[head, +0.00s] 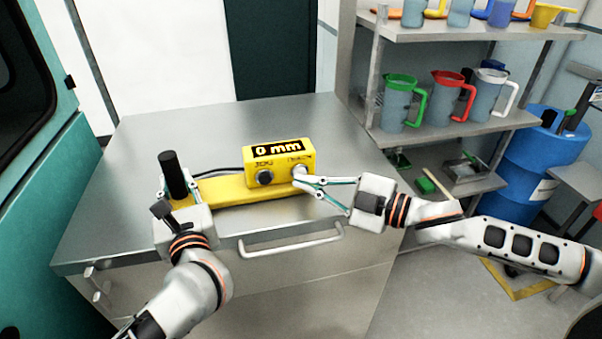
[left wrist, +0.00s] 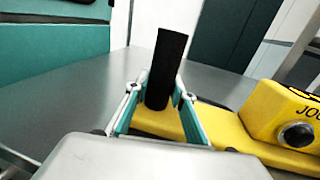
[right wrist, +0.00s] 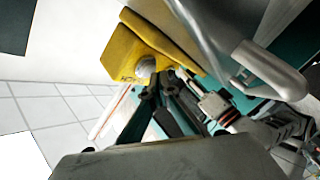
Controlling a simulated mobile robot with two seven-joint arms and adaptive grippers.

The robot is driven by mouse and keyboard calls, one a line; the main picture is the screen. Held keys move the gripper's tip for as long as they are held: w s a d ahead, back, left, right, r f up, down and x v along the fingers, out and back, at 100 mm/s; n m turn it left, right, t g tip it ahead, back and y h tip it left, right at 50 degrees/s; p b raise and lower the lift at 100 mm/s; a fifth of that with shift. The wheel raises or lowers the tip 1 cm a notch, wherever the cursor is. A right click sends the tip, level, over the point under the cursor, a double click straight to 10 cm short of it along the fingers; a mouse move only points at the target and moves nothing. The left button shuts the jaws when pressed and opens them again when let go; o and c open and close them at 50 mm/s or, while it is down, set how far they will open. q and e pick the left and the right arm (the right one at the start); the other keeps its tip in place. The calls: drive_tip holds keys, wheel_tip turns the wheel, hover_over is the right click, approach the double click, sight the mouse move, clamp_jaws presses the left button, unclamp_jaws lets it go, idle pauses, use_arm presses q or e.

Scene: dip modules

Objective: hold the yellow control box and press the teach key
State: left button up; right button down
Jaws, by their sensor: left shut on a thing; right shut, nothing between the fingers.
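The yellow control box (head: 274,178) sits at the right end of a long yellow base on the metal cabinet top; its display reads "0 mm". A dark round jog button (head: 265,178) is on its front left. The silver round teach key (head: 299,169) is on the front right, its label blurred; it also shows in the right wrist view (right wrist: 146,67). My left gripper (head: 177,190) is shut around the upright black handle (left wrist: 165,65) at the base's left end. My right gripper (head: 301,179) is shut and empty, tips at the key; I cannot tell whether they touch.
The metal cabinet top (head: 130,150) is mostly clear, with a bar handle (head: 290,243) on its front. A dark cable runs behind the yellow base. A shelf with several jugs (head: 400,101) and a blue barrel (head: 533,160) stand at the right. A teal machine (head: 50,130) stands at the left.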

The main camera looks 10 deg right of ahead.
drive_tip(key=shift+w+d+r, duration=0.3)
drive_tip(key=shift+w+r, duration=0.15)
drive_tip(key=shift+w, duration=0.1)
idle(0.5)
drive_tip(key=shift+f, duration=0.1)
idle(0.4)
drive_tip(key=shift+s+a+f, duration=0.2)
drive_tip(key=shift+s+f, duration=0.1)
drive_tip(key=shift+s, duration=0.2)
drive_tip(key=shift+s+a+f, duration=0.15)
drive_tip(key=shift+s, duration=1.5)
drive_tip(key=shift+s, duration=0.1)
drive_tip(key=shift+s+f, duration=0.15)
drive_tip(key=shift+s, duration=2.65)
